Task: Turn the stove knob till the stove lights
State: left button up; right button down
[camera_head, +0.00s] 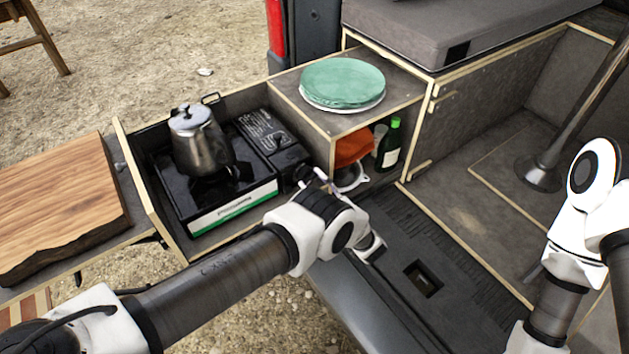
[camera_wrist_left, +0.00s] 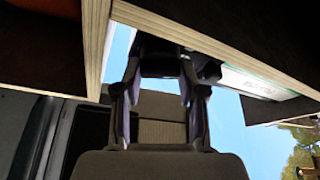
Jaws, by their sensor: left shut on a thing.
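The camping stove (camera_head: 235,208) sits in the pull-out drawer, black with a white and green front strip. A metal kettle (camera_head: 200,140) stands on its burner; I see no flame under it. My left gripper (camera_head: 312,178) is at the stove's right front end. In the left wrist view its two fingers (camera_wrist_left: 162,90) are closed around a dark part at the stove's end, which appears to be the stove knob. The fingers and shadow mostly hide the knob. The strip (camera_wrist_left: 255,85) shows beside them. My right gripper is not in view; only part of my right arm shows at the right edge.
The wooden drawer edge (camera_head: 150,195) surrounds the stove. Right of it, a cabinet carries green plates (camera_head: 343,80) and holds an orange cloth (camera_head: 353,150) and a green bottle (camera_head: 390,145). A wooden board (camera_head: 60,205) lies at left.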

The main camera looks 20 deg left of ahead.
pick_arm(q)
jog(key=shift+a+n+g, duration=0.1)
jog(key=shift+n+g, duration=0.5)
jog(key=shift+n, duration=0.6)
jog(key=o, duration=0.9)
jog(key=shift+w+a, duration=0.1)
jog(key=shift+c, duration=0.2)
